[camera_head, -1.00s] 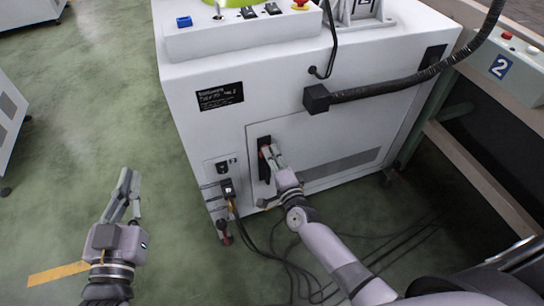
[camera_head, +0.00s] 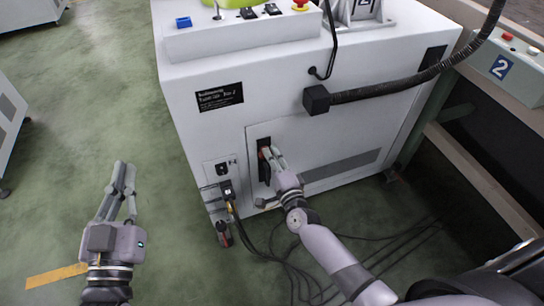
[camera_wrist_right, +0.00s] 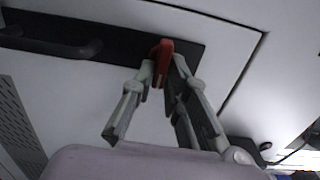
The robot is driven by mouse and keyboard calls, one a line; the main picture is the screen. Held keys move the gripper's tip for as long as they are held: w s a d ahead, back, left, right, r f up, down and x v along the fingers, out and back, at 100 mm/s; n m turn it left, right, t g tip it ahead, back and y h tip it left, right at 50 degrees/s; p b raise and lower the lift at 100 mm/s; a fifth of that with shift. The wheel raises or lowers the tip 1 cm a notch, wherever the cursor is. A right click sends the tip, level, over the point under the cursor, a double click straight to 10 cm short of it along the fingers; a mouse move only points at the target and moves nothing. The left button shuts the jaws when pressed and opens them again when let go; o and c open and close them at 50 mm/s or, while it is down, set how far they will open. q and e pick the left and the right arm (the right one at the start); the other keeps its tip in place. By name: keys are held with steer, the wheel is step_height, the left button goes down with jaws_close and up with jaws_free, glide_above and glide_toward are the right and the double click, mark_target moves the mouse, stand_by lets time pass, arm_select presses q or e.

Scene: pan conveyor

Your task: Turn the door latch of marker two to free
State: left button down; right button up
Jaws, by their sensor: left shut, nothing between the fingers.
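The door latch is a red handle (camera_wrist_right: 164,52) on a dark plate on the door of the white machine. In the head view, the latch (camera_head: 266,153) is small and partly hidden by my right gripper (camera_head: 273,156). In the right wrist view, the tips of my right gripper (camera_wrist_right: 164,70) lie on both sides of the red handle and appear closed on it. My left gripper (camera_head: 124,168) is shut and empty over the green floor, left of the machine.
The white machine (camera_head: 220,135) fills the middle. A black hose (camera_head: 400,82) runs from its side to the upper right. Loose cables (camera_head: 300,262) lie on the floor below my right arm. A control box marked "2" (camera_head: 510,70) stands at the right.

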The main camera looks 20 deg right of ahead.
steer(key=shift+o, duration=1.1)
steer(key=shift+w+d+r, duration=0.15)
steer(key=shift+d+r, duration=0.05)
steer(key=shift+f, duration=0.1)
steer(key=shift+a+f, duration=0.1)
steer(key=s, duration=1.2)
steer(key=shift+d, duration=0.25)
steer(key=shift+o, duration=0.2)
